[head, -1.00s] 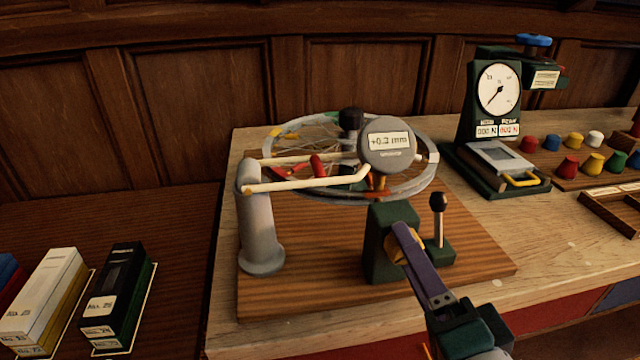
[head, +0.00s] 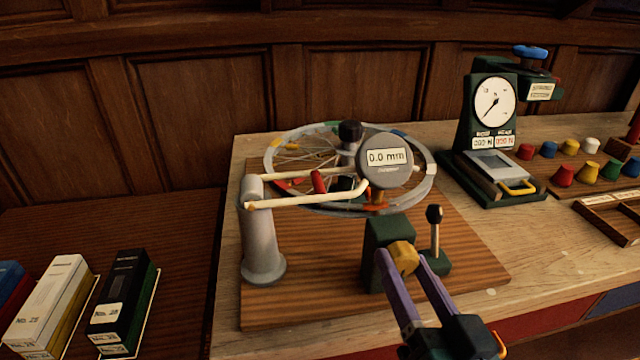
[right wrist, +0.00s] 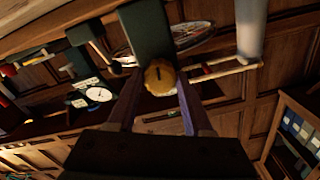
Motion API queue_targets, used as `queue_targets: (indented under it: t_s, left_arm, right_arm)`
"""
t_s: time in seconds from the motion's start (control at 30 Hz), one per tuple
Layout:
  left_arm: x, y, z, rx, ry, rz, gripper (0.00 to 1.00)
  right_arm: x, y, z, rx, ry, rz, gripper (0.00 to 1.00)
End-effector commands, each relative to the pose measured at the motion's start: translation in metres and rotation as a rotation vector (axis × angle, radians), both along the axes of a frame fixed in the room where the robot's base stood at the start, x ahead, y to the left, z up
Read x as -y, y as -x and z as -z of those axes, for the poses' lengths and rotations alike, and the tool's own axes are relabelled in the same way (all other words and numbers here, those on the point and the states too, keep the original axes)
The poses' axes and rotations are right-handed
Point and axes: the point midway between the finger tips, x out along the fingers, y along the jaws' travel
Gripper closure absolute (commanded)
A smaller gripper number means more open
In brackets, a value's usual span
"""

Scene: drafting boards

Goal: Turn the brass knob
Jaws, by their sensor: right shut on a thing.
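The brass knob (head: 403,257) sits on the front of a dark green block (head: 379,240) on the wooden base. My right gripper (head: 402,268) is shut on the knob, with one purple finger on each side. In the right wrist view the knob (right wrist: 159,77) shows a dark mark on its face, between the two fingers. A grey round gauge (head: 386,160) above the block reads 0.0 mm. A spoked wheel (head: 428,190) lies flat behind the gauge. My left gripper is not in view.
A black-knobbed lever (head: 435,232) stands close to the right of the knob. A grey post (head: 262,230) rises at the left of the base (head: 320,290). A green dial instrument (head: 493,105) and coloured pegs (head: 565,174) stand at the right. Boxes (head: 122,295) stand at the lower left.

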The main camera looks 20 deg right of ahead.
Motion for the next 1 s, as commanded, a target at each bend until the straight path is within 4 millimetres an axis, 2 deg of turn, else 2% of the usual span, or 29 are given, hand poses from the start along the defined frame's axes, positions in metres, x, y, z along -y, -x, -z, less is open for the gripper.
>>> queue_targets:
  t_s: [0.3, 0.8, 0.83, 1.0]
  left_arm:
    - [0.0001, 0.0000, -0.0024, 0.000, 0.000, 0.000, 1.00]
    - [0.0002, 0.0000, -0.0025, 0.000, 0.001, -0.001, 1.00]
    - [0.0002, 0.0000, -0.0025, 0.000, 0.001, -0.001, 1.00]
    - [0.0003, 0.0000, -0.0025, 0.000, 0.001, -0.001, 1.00]
  right_arm:
    - [-0.0002, -0.0002, -0.0007, -0.023, 0.104, 0.001, 1.00]
    - [-0.0001, -0.0001, -0.0005, -0.027, 0.121, 0.001, 1.00]
    - [-0.0001, -0.0001, -0.0005, -0.027, 0.120, 0.001, 0.47]
    - [0.0000, -0.0001, -0.0004, -0.028, 0.120, 0.000, 0.28]
